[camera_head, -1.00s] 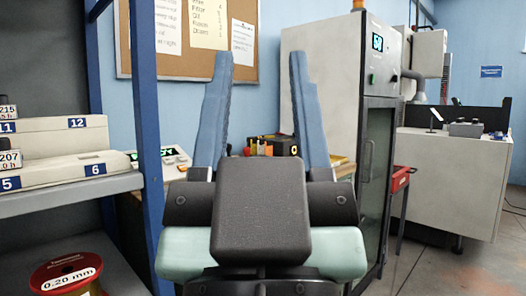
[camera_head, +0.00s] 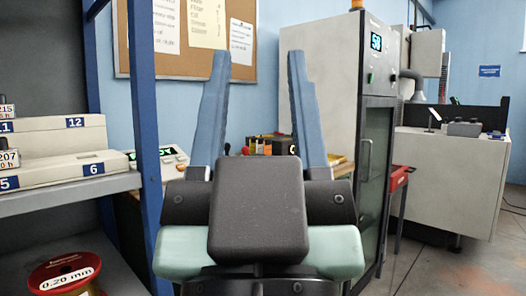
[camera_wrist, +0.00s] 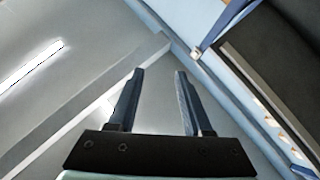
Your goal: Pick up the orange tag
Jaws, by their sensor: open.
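My gripper (camera_head: 258,56) is open and empty, its two blue fingers pointing up in the middle of the head view. In the wrist view my gripper (camera_wrist: 159,73) is also open, with only ceiling and upper wall beyond the fingers. I cannot make out an orange tag for certain in either view. Small red, orange and yellow items (camera_head: 257,146) show between the fingers on a bench at the back. They are too small to tell apart and partly hidden by my gripper.
At left a shelf (camera_head: 70,198) with a blue post (camera_head: 146,120) holds numbered pale trays; a red spool (camera_head: 65,277) sits below. A tall grey cabinet (camera_head: 327,90) stands right of the fingers. A pale machine (camera_head: 450,180) stands farther right, with open floor in front.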

